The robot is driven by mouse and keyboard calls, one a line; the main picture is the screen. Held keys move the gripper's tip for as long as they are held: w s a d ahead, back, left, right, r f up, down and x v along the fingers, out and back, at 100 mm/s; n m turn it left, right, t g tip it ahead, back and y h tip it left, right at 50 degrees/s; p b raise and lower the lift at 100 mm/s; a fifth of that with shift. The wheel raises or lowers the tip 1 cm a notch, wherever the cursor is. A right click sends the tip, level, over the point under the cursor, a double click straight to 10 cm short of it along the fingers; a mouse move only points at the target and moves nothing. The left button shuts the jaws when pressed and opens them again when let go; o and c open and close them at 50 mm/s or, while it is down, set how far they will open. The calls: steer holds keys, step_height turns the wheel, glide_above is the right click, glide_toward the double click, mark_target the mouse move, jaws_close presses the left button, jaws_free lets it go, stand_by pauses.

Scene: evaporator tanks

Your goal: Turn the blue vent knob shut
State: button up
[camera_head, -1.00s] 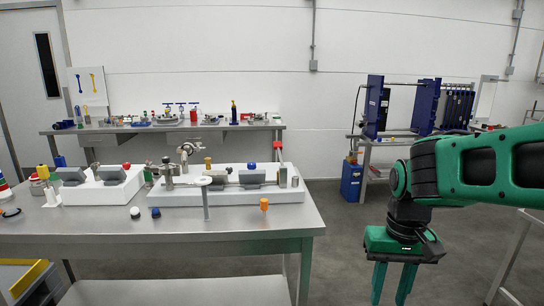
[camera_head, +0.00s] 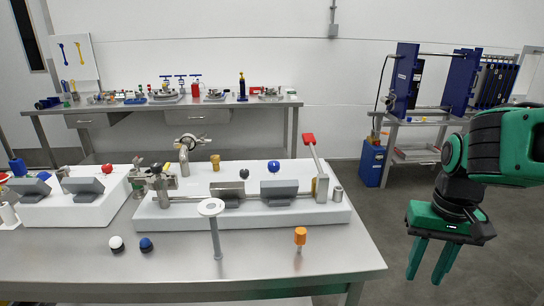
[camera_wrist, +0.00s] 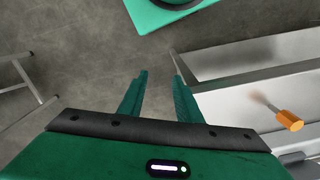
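A round blue knob (camera_head: 274,167) stands on the long white block (camera_head: 250,216) on the steel table, behind a grey angled plate. I cannot tell from the frames which is the vent knob. My gripper (camera_head: 427,276) hangs off the table's right side, pointing down, apart from both knobs. Its two green fingers are spread with nothing between them. The wrist view shows the gripper (camera_wrist: 160,98) over bare floor, with no blue knob in sight.
An orange knob (camera_head: 300,236) stands on the table's front right; it also shows in the wrist view (camera_wrist: 290,121). A red-topped lever (camera_head: 309,139) rises at the block's right end. A round-topped post (camera_head: 212,208) stands in front.

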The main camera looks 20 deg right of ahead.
steer(key=shift+w+a, duration=0.2)
steer(key=shift+w, duration=0.05)
